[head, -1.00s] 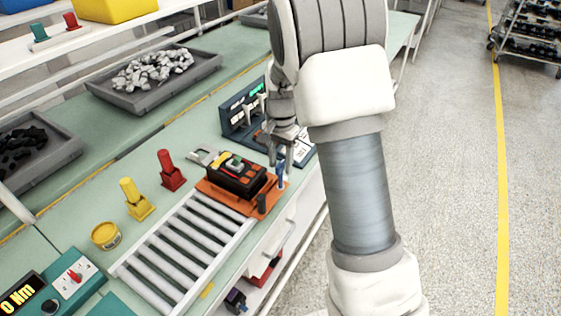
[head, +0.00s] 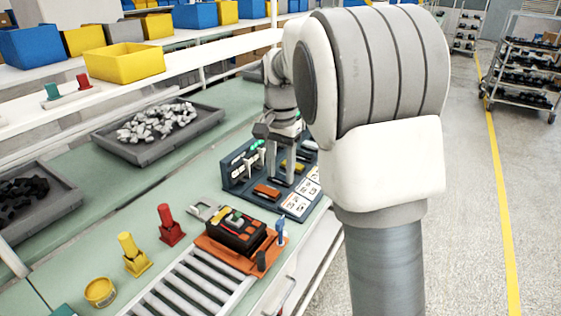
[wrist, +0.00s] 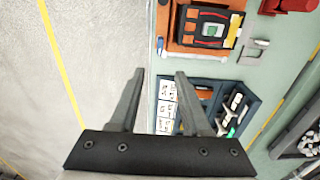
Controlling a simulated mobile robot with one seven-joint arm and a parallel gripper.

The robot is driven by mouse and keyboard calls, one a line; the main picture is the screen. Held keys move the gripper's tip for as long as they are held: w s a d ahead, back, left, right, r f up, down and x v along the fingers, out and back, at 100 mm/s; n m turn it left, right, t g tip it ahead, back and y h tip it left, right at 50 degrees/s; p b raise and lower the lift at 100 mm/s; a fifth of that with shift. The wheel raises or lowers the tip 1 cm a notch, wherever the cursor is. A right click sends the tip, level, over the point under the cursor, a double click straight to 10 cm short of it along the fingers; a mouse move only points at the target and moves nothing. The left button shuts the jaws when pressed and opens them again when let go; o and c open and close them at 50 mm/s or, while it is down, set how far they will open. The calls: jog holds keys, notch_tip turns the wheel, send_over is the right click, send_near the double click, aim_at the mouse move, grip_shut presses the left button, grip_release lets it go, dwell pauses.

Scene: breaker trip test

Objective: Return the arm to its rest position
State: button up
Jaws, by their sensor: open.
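My gripper (head: 279,165) is open and empty, pointing down above the dark blue test panel (head: 236,181) with its printed labels and small coloured parts. In the wrist view its two fingers (wrist: 158,75) are spread with nothing between them, above the bench edge. The black breaker (head: 236,231) with red and yellow parts sits on an orange fixture (head: 212,252) at the end of the roller conveyor. It also shows in the wrist view (wrist: 210,30), beyond the fingertips. The panel shows there too, partly behind the right finger.
A red stand (head: 170,227), a yellow stand (head: 133,258) and a yellow round tin (head: 100,292) stand left of the conveyor. A grey tray (head: 150,150) of metal pieces lies behind. Shelves hold blue and yellow bins (head: 125,63).

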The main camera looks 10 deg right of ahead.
jog(key=shift+r, duration=0.85)
jog(key=shift+s, duration=0.1)
jog(key=s+r+n+t, duration=0.35)
jog(key=s+r, duration=0.25)
jog(key=s, duration=0.6)
jog(key=s+f+n+t, duration=0.2)
jog(key=s+n, duration=0.3)
jog(key=s, duration=0.8)
jog(key=shift+s+a+f+n, duration=0.3)
jog(key=shift+s+f+n, duration=0.05)
jog(key=shift+f, duration=0.2)
